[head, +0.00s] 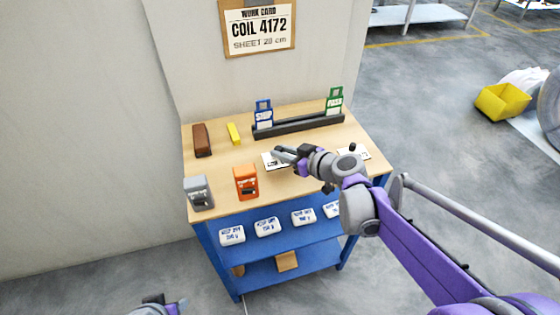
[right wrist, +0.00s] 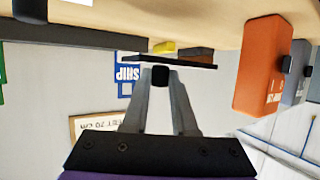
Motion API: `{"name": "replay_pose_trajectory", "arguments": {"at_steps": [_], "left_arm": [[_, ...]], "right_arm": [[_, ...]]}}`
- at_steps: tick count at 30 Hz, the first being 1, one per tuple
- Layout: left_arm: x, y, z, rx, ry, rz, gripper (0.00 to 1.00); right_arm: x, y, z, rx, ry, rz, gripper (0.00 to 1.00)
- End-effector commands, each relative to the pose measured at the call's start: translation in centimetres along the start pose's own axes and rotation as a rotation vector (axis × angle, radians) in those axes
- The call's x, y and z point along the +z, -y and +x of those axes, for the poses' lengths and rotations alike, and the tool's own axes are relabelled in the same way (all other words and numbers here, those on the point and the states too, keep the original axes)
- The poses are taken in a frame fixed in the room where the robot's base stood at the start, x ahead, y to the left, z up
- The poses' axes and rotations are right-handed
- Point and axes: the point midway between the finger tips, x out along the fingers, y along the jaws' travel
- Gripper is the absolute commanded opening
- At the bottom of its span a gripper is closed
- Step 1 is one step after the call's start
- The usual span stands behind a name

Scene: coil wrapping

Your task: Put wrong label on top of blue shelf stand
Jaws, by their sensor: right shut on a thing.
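The blue shelf stand (head: 222,262) has a light wood top (head: 215,145) and blue shelves. My right gripper (head: 292,153) reaches over the middle of the top from the right. It is shut on a white label with dark print (head: 270,161), held by its edge. In the right wrist view the label (right wrist: 168,61) shows edge-on as a thin dark plate at the fingertips (right wrist: 160,75). I cannot tell whether it touches the top. A second white card (head: 357,153) lies at the top's right, partly behind my arm. My left gripper (head: 160,304) barely shows at the bottom edge; its jaws are unclear.
On the top stand an orange device (head: 246,182), a grey device (head: 199,193), a brown block (head: 201,140), a yellow piece (head: 234,133) and a dark rack (head: 300,126) with blue (head: 264,113) and green (head: 335,102) tags. Several white packs (head: 267,227) lie on the shelf below.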

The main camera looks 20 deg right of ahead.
Motion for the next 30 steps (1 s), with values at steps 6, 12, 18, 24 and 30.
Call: {"name": "replay_pose_trajectory", "arguments": {"at_steps": [6,12,18,24,30], "left_arm": [[0.2,0.0,0.4,0.0,0.001,0.0,0.5],[0.6,0.0,1.1,0.0,0.004,0.0,0.5],[0.6,0.0,1.1,0.0,0.004,0.0,0.5],[0.6,0.0,1.2,0.0,0.004,0.0,0.5],[0.6,0.0,1.1,0.0,0.004,0.0,0.5]], "right_arm": [[1.8,0.0,0.8,0.0,0.0,0.0,0.0],[4.4,-0.1,1.9,0.0,0.0,0.0,0.0],[4.8,-0.1,2.0,0.0,0.0,0.0,0.0],[5.0,-0.1,2.1,0.0,0.0,0.0,0.29],[4.9,-0.1,2.0,0.0,0.0,0.0,0.56]]}}
